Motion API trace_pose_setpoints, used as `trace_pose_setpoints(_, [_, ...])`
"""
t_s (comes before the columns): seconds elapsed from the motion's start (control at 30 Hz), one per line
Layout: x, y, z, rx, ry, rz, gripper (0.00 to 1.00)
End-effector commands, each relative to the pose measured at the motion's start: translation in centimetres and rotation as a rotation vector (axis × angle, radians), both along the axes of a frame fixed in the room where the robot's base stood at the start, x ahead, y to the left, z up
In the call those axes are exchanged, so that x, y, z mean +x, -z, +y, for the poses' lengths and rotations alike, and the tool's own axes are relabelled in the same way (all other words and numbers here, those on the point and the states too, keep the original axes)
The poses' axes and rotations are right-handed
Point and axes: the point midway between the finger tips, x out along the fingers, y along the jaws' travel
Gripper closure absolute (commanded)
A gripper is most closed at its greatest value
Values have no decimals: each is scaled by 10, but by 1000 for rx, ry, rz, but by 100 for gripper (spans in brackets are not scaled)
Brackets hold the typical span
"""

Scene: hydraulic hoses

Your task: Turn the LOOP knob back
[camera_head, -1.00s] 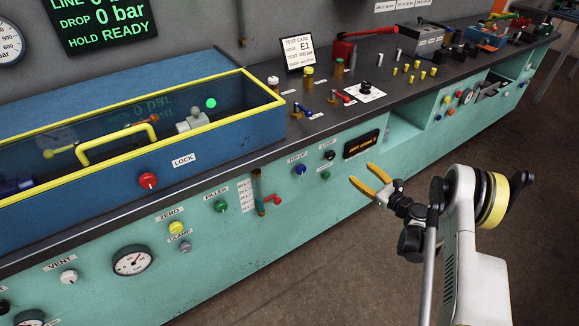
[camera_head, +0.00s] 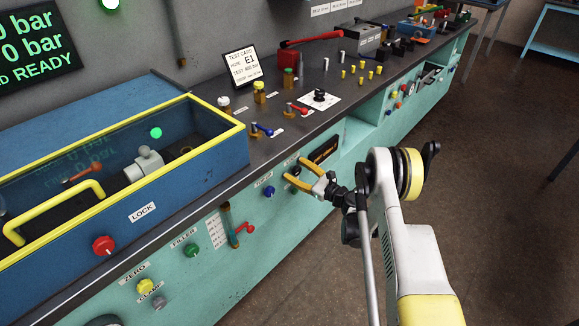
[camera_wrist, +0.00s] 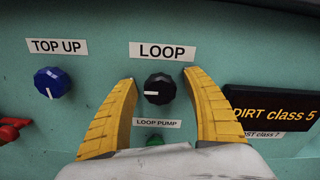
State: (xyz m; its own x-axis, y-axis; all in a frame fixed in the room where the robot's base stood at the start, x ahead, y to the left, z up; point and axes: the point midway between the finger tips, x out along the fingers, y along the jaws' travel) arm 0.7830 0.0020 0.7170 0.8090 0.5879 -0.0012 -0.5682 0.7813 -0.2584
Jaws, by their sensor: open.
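The LOOP knob (camera_wrist: 159,88) is black with a white pointer line aimed to the left. It sits on the teal panel under the LOOP label (camera_wrist: 164,51) in the wrist view. My gripper (camera_wrist: 158,84) is open, its yellow fingers on either side of the knob, apart from it in the picture. I cannot tell how deep the fingertips reach. In the head view my gripper (camera_head: 298,177) is at the panel front, and its fingers partly cover the knob area.
A blue TOP UP knob (camera_wrist: 51,82) is left of the LOOP knob. A green LOOP PUMP button (camera_wrist: 155,140) lies below, partly hidden by my gripper. A dark DIRT class 5 display (camera_wrist: 271,108) is close on the right. A red-handled valve (camera_head: 244,228) stands lower left.

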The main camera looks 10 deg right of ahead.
Motion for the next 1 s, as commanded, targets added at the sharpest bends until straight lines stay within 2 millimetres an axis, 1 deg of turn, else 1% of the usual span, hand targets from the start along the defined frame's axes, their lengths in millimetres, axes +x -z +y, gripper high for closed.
trace_pose_setpoints(0.17, [0,0,0,0,0,0,42])
trace_pose_setpoints(0.2, [0,0,0,0,0,0,50])
trace_pose_setpoints(0.27, [0,0,0,0,0,0,68])
trace_pose_setpoints(0.3, [0,0,0,0,0,0,80])
trace_pose_setpoints(0.33, [0,0,0,0,0,0,89])
trace_pose_setpoints(0.37, [0,0,0,0,0,0,95])
trace_pose_setpoints(0.77, [0,0,0,-20,0,-15,95])
trace_pose_setpoints(1.0, [0,0,0,-116,0,-85,95])
